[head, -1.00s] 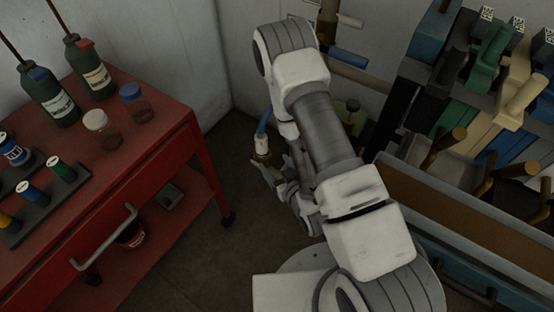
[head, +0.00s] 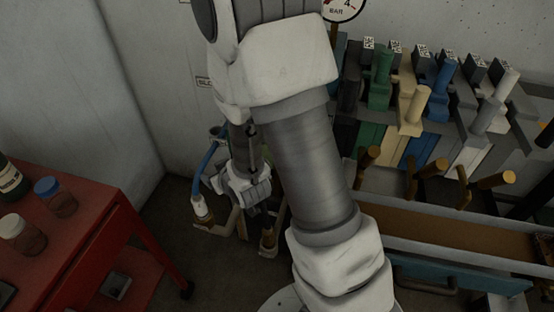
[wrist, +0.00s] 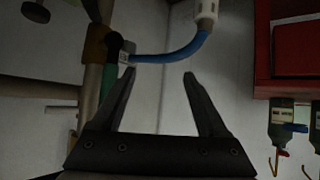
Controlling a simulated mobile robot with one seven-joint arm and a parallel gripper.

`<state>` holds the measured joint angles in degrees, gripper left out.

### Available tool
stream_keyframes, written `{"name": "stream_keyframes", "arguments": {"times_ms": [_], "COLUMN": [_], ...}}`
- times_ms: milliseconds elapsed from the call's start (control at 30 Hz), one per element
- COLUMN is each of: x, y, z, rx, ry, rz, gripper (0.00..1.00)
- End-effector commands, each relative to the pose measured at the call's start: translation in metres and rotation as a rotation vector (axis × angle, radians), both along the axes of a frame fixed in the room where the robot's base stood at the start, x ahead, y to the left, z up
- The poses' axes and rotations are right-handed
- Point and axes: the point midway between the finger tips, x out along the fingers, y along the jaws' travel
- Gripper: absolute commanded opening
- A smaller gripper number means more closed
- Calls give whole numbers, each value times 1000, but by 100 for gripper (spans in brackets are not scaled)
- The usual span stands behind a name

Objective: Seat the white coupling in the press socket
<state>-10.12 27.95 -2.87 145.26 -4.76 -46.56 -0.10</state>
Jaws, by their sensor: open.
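A white coupling (head: 199,207) with a brass-coloured end hangs from a blue hose (head: 207,163) at left of centre in the head view. In the wrist view the white coupling (wrist: 206,8) is cut by the top edge, and the blue hose (wrist: 172,54) curves just past my fingertips. My gripper (wrist: 160,74) is open, with nothing between its fingers. In the head view my gripper (head: 254,207) is right of the coupling and apart from it. I cannot make out which part is the press socket.
A red cart (head: 95,225) with jars stands at left. At right is a rack of coloured handled blocks (head: 425,110) behind a brown-lined trough (head: 440,222). A gauge (head: 343,8) is at the top. A brass-coloured fitting (head: 268,240) stands right of my gripper. Bare floor shows between cart and arm.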

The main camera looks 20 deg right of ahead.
Motion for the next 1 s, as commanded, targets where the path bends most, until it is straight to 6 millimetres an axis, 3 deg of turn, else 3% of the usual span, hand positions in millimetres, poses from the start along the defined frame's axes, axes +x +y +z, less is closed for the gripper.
{"name": "stream_keyframes", "arguments": {"times_ms": [33, 233, 467, 800, 1000], "x": [2, -10, -43, -131, -188], "y": [-4, -21, -41, -62, -68], "z": [17, 68, 124, 195, 219], "rx": [-2, -16, -22, -20, -16], "ry": [5, 85, 178, 316, 391], "rz": [-13, -61, -116, -182, -209], "gripper": [76, 76, 76, 76, 76]}}
